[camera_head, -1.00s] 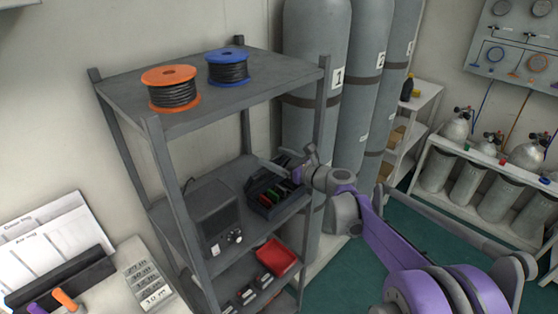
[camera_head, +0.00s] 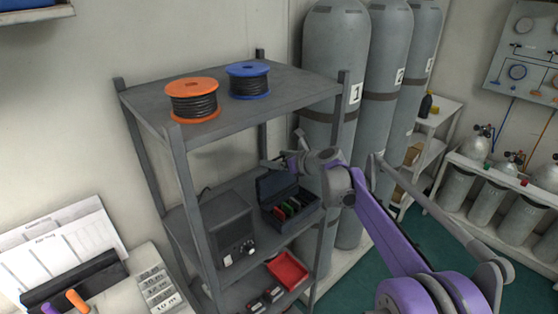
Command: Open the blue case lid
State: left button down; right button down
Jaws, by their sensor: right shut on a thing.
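The dark blue case (camera_head: 275,218) sits on the middle shelf of the grey rack. Its lid (camera_head: 276,183) stands raised at the back, and red and green items show inside. My right gripper (camera_head: 273,163) is at the top edge of the raised lid, with its arm coming in from the right. It is shut on the lid, though its fingertips are small and partly hidden here. My left gripper is not in view.
A grey box with a knob (camera_head: 227,228) stands just left of the case. A rack post (camera_head: 328,200) stands to the right, near my arm. Orange (camera_head: 193,100) and blue (camera_head: 248,80) cable reels sit on the top shelf. A red tray (camera_head: 288,270) lies below.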

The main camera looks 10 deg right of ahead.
jog(key=shift+w+d, duration=0.1)
jog(key=shift+c, duration=0.6)
grip_release()
jog(key=shift+o, duration=0.6)
jog(key=shift+w+f, duration=0.1)
jog(key=v, duration=1)
jog(key=shift+s+d+r+b, duration=0.2)
jog(key=shift+s+r+b, duration=0.05)
jog(key=shift+b, duration=0.15)
